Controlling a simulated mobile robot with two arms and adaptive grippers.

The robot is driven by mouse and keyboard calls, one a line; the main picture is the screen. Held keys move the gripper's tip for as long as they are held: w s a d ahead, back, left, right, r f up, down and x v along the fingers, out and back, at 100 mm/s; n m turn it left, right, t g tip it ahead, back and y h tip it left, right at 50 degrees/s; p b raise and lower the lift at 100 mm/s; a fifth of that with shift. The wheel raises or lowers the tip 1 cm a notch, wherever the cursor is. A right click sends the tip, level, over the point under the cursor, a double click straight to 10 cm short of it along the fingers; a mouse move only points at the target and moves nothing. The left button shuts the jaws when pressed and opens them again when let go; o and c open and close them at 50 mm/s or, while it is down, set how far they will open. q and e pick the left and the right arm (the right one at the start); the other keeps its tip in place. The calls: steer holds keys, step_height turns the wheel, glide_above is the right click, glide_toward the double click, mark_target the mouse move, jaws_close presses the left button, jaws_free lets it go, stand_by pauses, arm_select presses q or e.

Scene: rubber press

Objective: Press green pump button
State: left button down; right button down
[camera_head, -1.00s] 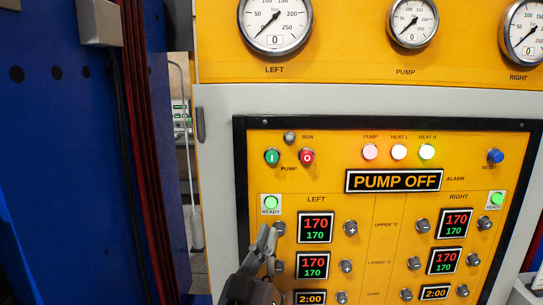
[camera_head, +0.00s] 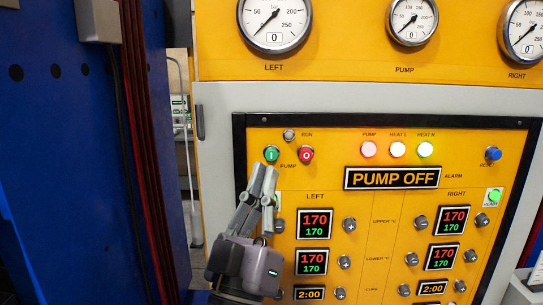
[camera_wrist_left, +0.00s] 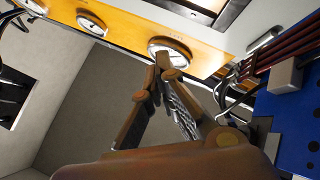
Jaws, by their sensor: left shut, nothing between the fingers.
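The green pump button (camera_head: 271,154), marked "I", sits at the upper left of the yellow control panel (camera_head: 385,215). The red "O" button (camera_head: 306,154) is just to its right. My left gripper (camera_head: 265,172) is shut and empty, its fingertips pointing up just below the green button; whether they touch the panel I cannot tell. It covers most of the left READY lamp. In the left wrist view the closed fingers (camera_wrist_left: 163,62) point towards a round gauge (camera_wrist_left: 170,50); the green button is not seen there. The display (camera_head: 392,178) reads PUMP OFF. My right gripper is not in view.
Round gauges (camera_head: 274,22) line the yellow panel above. The pump, HEAT L and HEAT R lamps (camera_head: 398,150) are lit. A blue reset button (camera_head: 492,154) is at the right. A blue machine column (camera_head: 70,150) with dark red cables stands on the left.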

mark_target(271, 154)
arm_select(q)
steer(key=w+b, duration=0.1)
steer(key=w, duration=0.7)
steer(key=shift+w, duration=0.3)
stand_by(0.3)
steer(key=shift+w, duration=0.15)
stand_by(0.8)
steer(key=shift+w, duration=0.25)
steer(key=shift+w+b, duration=0.5)
steer(key=shift+w, duration=0.35)
stand_by(1.1)
steer(key=shift+s, duration=0.1)
steer(key=shift+s+f, duration=0.1)
steer(key=shift+s, duration=1)
